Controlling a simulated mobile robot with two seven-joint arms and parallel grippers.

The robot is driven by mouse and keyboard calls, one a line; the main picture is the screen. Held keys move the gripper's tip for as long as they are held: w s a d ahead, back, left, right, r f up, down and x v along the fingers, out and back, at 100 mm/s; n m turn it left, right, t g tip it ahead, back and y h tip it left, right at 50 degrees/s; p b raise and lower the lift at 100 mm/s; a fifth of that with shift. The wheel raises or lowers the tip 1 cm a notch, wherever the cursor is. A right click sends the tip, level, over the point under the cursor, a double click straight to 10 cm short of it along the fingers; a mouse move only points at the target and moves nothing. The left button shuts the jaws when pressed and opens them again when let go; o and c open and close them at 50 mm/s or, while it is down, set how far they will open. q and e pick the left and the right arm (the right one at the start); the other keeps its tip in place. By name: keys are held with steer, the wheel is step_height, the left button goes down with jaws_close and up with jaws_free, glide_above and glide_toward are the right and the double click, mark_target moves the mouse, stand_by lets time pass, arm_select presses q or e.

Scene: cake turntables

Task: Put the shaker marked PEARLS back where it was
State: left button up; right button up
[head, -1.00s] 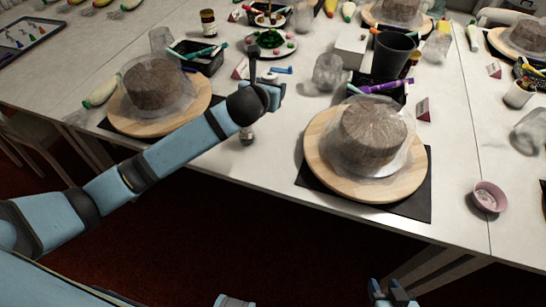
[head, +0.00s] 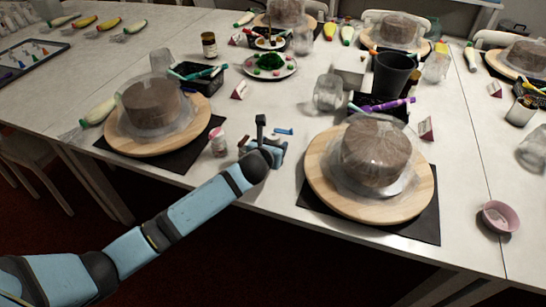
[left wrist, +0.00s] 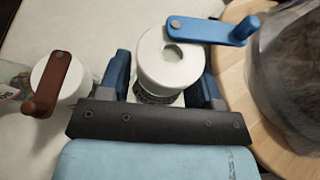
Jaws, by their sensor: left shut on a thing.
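My left gripper (head: 268,146) is over the table between the two cake turntables. In the left wrist view its fingers (left wrist: 165,85) are shut around a shaker with a round white lid (left wrist: 158,68) and a blue crank handle (left wrist: 208,30). In the head view its blue handle (head: 284,131) shows beyond the gripper, while its body is mostly hidden. Its marking cannot be read, nor whether its base touches the table. A second shaker with a pink label (head: 218,146) stands upright just left of the gripper; its brown handle (left wrist: 50,85) shows in the left wrist view. My right gripper is out of view.
A left turntable (head: 190,140) and a right turntable (head: 415,205), each with a wrapped cake, flank the gripper. A glass jar (head: 328,90), a black tray (head: 203,82) and a plate of coloured balls (head: 290,70) stand behind. A pink bowl (head: 499,217) is at right.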

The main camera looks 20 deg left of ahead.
arm_select(q)
step_height(320, 180, down, 4)
steer(key=shift+r+b, duration=0.1)
steer(key=shift+b, duration=0.35)
steer(key=o, duration=1)
steer(key=shift+f, duration=0.2)
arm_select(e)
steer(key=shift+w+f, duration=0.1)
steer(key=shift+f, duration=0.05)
